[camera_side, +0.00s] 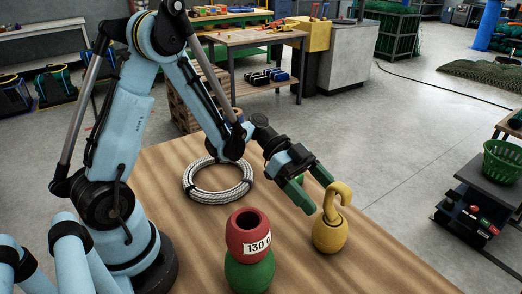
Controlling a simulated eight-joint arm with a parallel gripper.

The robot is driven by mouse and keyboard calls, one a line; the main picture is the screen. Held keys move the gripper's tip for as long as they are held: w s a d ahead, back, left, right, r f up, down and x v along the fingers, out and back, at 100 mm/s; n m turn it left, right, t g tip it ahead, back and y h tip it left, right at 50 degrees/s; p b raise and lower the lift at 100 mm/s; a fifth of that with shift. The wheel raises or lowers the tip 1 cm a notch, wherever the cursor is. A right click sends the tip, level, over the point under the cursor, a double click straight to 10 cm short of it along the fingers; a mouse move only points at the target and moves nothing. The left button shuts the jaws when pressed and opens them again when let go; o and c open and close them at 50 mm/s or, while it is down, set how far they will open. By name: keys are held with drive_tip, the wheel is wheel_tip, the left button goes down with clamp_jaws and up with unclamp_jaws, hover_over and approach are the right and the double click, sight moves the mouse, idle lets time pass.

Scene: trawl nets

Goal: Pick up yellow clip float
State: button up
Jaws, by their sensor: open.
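The yellow clip float (329,234) stands upright on the wooden table near its right side, with its hook (341,192) at the top. My gripper (312,197) has green fingers and is open. It reaches down from the left, just left of the float's hook. One finger lies in front and the other is partly hidden behind it. The fingertips look close to the float, but I cannot tell whether they touch it. Nothing shows between the fingers.
A red float (248,222) marked "130" sits on a green float (247,273) at the table's front. A coiled grey rope or cable (196,196) lies behind them. Bare wooden tabletop (375,262) is free to the right of the yellow float.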

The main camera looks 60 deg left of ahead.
sight(329, 207)
drive_tip(key=shift+s+x, duration=0.15)
drive_tip(key=shift+x, duration=1.2)
drive_tip(key=shift+s+x, duration=0.15)
drive_tip(key=shift+x, duration=1.15)
drive_tip(key=c, duration=1.1)
drive_tip(key=shift+c, duration=0.2)
